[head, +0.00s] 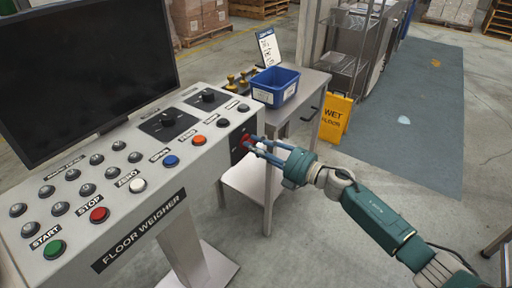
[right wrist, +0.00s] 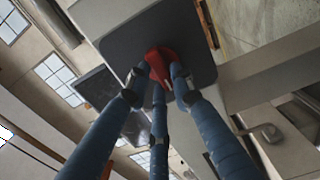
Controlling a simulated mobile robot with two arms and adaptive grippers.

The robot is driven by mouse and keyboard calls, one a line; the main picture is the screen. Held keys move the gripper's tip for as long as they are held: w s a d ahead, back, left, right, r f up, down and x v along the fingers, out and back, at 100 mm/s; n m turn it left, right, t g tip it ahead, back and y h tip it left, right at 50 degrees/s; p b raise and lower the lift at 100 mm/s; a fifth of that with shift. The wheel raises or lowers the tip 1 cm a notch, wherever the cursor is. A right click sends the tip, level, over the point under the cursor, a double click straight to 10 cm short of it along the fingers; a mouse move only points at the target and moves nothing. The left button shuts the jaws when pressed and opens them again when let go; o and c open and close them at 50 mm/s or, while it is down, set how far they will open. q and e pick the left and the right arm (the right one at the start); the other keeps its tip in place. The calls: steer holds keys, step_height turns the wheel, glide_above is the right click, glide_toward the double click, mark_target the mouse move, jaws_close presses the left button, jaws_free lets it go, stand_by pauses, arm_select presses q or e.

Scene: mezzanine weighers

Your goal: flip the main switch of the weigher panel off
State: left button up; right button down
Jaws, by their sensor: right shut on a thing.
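The weigher panel (head: 120,205) is a light grey console labelled "FLOOR WEIGHER", at the left of the head view. At its right end a red switch handle (head: 245,141) sits on a dark plate (head: 236,154). The red handle also shows in the right wrist view (right wrist: 160,63), on its dark grey plate (right wrist: 125,45). My right gripper (head: 254,146) reaches in from the right, its blue fingers shut on the red handle. The fingers partly hide the handle, and its exact setting is hard to read. My left gripper is out of view.
The panel top carries a dark monitor (head: 85,70), several buttons and two black knobs. Behind it a table (head: 310,88) holds a blue bin (head: 275,88). A yellow wet-floor sign (head: 336,118) stands beside the table. The floor at the right is mostly clear.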

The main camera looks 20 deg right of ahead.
steer(key=shift+f, duration=0.1)
steer(key=c, duration=1.5)
jaws_free()
steer(key=v, duration=1.2)
